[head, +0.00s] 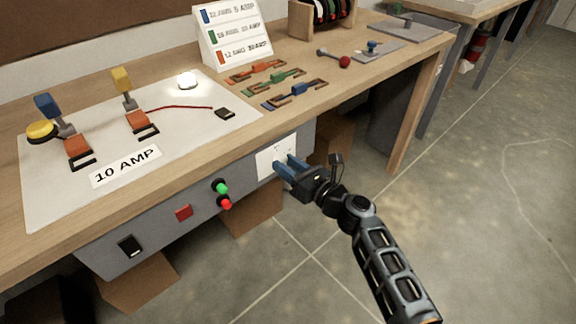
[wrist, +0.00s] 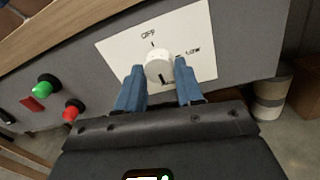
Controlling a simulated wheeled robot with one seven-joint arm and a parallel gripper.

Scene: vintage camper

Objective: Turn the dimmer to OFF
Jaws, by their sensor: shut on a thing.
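The dimmer is a round white knob (wrist: 158,63) on a white plate (wrist: 120,45), which also shows on the bench's grey front panel in the head view (head: 284,143). In the wrist view the plate reads OFF above the knob and LOW to its right. A dark mark shows at the knob's lower edge; I cannot tell for sure which way the knob points. My gripper (wrist: 160,69) has its blue fingers on either side of the knob and is shut on it.
A red button (head: 184,212), green and red round buttons (head: 221,188) and a black switch (head: 129,246) sit left on the panel. Open floor lies right of the bench.

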